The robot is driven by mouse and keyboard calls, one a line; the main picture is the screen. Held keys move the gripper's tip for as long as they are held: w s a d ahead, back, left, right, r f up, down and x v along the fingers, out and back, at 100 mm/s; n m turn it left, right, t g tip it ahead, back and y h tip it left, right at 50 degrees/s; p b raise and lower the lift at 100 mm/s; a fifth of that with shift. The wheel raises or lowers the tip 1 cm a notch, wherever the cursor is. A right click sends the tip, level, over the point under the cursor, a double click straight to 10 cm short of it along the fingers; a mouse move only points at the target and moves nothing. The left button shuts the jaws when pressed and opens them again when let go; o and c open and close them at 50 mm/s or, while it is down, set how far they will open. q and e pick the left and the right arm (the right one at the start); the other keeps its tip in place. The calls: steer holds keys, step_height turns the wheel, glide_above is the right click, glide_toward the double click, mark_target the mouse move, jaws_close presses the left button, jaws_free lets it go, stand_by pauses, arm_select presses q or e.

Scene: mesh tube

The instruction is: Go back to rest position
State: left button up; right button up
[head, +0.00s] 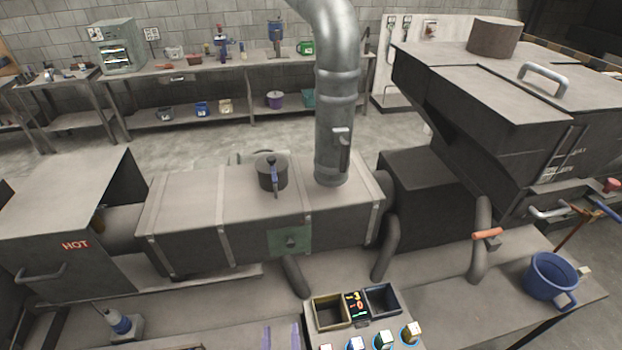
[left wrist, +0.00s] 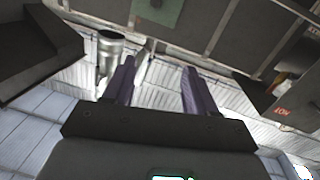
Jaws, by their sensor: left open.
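The rest of that arm is cut off below the head view. My right gripper is in neither view.
The duct box (head: 225,215) with a green panel (head: 290,240) lies behind the gripper. A box marked HOT (head: 50,250) stands at left. A control panel with bins (head: 331,312) is right of the fingertips. A blue pot (head: 551,277) stands at far right.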

arm_select(q)
steer(key=s+a+f+m+g+h+b, duration=0.1)
steer(key=s+a+f+g+b, duration=0.2)
steer(key=a+f, duration=0.25)
steer(key=s+a+f+m+g+b, duration=0.1)
steer(key=s+a+f+g+b, duration=0.15)
steer(key=a+f+b, duration=0.35)
steer(key=s+a+m+g+p, duration=0.2)
steer(key=s+a+g, duration=0.2)
steer(key=s+g, duration=0.6)
step_height(320, 180, up, 16)
steer(key=s+t+p, duration=0.1)
steer(key=s+p, duration=0.1)
steer(key=p, duration=1.4)
steer(key=shift+d+t, duration=0.15)
steer(key=shift+t, duration=0.2)
steer(key=shift+f, duration=0.1)
steer(key=shift+f, duration=0.1)
